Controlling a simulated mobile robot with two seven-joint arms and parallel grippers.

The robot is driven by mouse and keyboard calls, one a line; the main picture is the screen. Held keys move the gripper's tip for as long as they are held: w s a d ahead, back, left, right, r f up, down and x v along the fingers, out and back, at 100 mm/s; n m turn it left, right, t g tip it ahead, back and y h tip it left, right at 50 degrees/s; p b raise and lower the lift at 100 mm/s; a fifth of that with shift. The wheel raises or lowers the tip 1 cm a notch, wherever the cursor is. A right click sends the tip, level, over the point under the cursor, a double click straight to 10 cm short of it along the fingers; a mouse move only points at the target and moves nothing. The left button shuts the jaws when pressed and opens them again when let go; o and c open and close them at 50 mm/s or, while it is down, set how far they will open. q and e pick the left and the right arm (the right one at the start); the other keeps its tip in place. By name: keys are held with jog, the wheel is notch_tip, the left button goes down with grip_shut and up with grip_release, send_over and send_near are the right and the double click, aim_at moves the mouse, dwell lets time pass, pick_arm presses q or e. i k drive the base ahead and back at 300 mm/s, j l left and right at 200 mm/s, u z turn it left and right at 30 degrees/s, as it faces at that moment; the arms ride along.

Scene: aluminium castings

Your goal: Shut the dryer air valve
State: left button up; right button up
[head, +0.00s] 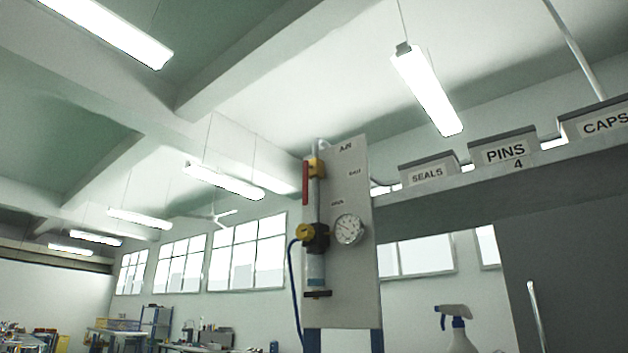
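A pale panel (352,270) marked "AIR" stands upright at the centre of the head view. Near its top left is a valve with a yellow body (317,168) on a vertical pipe. Its long red lever (306,184) points straight down, alongside and parallel to the pipe. Small lettering on the panel is hard to read. Neither of my grippers shows in this view.
A blue hose (292,290) hangs from the filter unit's left side. To the right, a grey shelf (440,203) carries bins labelled SEALS (428,174), PINS (505,152) and CAPS (603,123). Benches are far off at lower left.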

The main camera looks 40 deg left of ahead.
aim_at(306, 165)
jog(key=i+j, duration=0.2)
jog(key=j, duration=0.2)
jog(key=i+j, duration=0.2)
jog(key=j, duration=0.2)
jog(key=i+j+u, duration=0.1)
jog(key=j, duration=0.3)
jog(key=i+j, duration=0.5)
jog(key=j, duration=0.25)
